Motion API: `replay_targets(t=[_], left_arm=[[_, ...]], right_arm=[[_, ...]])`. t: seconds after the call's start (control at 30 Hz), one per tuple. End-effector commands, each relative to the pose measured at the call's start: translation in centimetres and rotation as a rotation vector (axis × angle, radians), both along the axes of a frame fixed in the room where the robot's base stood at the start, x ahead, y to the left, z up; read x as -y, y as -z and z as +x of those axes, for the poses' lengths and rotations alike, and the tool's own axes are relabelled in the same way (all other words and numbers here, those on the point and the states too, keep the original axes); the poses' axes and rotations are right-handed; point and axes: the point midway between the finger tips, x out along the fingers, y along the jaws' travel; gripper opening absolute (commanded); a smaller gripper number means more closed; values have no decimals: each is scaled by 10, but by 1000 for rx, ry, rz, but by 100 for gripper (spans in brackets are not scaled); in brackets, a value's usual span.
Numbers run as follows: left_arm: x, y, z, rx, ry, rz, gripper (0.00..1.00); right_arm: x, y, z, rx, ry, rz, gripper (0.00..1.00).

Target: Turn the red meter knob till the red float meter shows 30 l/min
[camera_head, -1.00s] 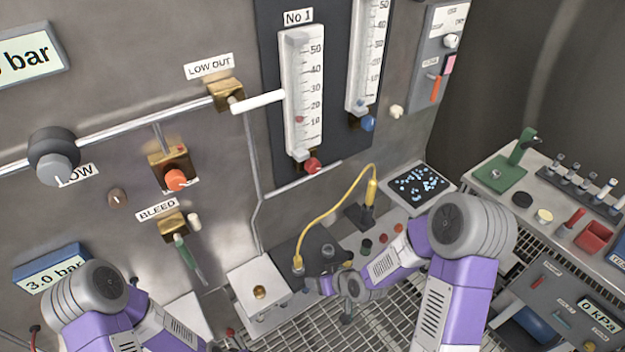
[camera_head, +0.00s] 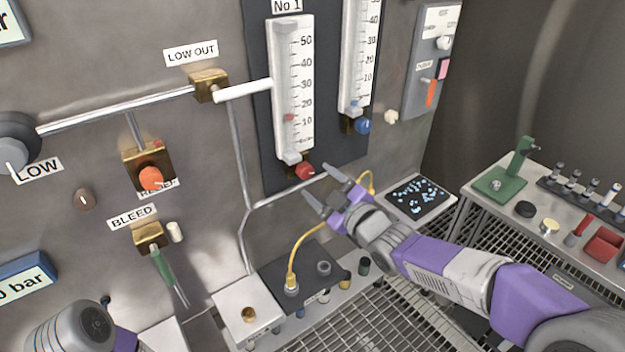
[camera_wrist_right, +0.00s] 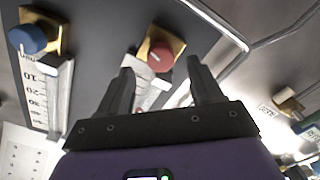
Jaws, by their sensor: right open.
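The red meter knob (camera_head: 304,171) sits at the bottom of the No 1 float meter (camera_head: 293,90) on the wall panel. The meter's red float (camera_head: 289,118) stands a little above the 10 mark, well below 20. My right gripper (camera_head: 316,182) is open and empty, its fingers pointing up at the wall just below and beside the red knob. In the right wrist view the red knob (camera_wrist_right: 161,56) lies ahead, between and beyond the two fingertips; no contact shows. Of my left arm only a link shows at the bottom left; its gripper is out of view.
The second meter's blue knob (camera_head: 363,126) is close on the right. A white LOW OUT lever (camera_head: 243,90) sticks out left of the meter. A yellow hose (camera_head: 304,240) rises behind my right gripper. A pipe runs along the wall below the meters.

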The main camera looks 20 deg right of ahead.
Motion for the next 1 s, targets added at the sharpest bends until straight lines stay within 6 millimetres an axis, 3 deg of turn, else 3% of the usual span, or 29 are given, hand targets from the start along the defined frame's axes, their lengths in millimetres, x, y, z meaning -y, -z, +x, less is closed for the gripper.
replay_targets(t=[0.23, 0.57, 0.93, 1.0], left_arm=[[0, 4, 0, 0, 0, 0, 0], [0, 4, 0, 0, 0, 0, 0], [0, 4, 0, 0, 0, 0, 0], [0, 4, 0, 0, 0, 0, 0]], right_arm=[[-11, 1, 29, -2, -1, 3, 65], [-12, 1, 33, -2, 0, 1, 65], [-12, 1, 33, -2, 1, 2, 12], [-12, 1, 33, -2, 1, 2, 9]])
